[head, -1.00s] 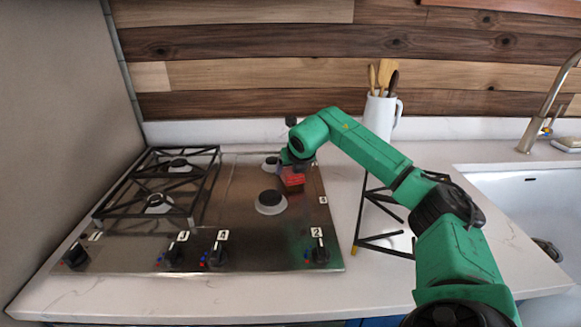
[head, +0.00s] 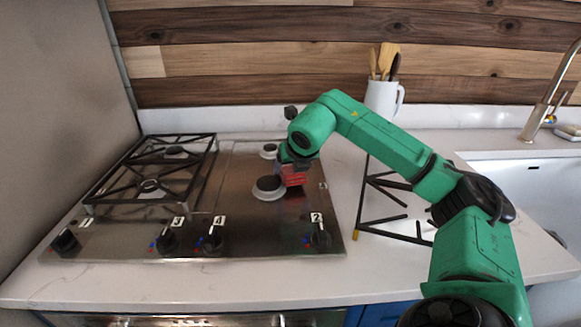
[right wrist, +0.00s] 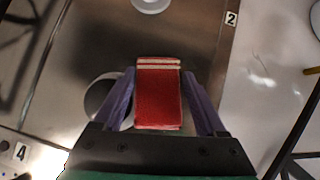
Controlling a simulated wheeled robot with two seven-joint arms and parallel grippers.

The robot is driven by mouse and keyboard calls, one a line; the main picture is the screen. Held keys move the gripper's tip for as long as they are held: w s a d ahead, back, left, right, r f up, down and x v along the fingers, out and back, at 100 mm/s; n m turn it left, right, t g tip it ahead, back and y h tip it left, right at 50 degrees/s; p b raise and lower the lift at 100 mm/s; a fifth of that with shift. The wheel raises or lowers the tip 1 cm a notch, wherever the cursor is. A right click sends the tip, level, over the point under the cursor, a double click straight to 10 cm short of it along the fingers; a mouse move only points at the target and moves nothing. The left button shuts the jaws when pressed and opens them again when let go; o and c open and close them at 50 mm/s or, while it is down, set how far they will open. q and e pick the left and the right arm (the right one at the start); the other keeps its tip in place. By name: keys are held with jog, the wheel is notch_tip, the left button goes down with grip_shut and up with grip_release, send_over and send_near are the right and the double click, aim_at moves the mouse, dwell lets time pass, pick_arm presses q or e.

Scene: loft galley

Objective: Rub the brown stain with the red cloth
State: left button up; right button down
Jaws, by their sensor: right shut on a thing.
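The red cloth (head: 293,179) is a small folded pad with pale stripes at one end. It is at the right part of the steel hob (head: 240,228), just right of the large front burner (head: 268,187). My right gripper (head: 293,166) is shut on the cloth from above. In the right wrist view the cloth (right wrist: 158,100) lies between the two purple fingers. I cannot make out the brown stain in either view; the cloth and gripper hide the steel under them. My left gripper is not in view.
Black grates (head: 150,180) cover the hob's left side. Numbered knobs (head: 318,238) line its front edge. A black trivet-like frame (head: 385,190) stands right of the hob. A white utensil jug (head: 381,97) is behind, and a sink (head: 535,185) is at the right.

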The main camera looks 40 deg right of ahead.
aim_at(291, 168)
jog(key=shift+r+p, duration=2.4)
jog(key=shift+r, duration=0.65)
notch_tip(291, 168, up, 3)
jog(key=p, duration=0.2)
jog(key=shift+r+p, duration=0.1)
jog(key=shift+p, duration=0.3)
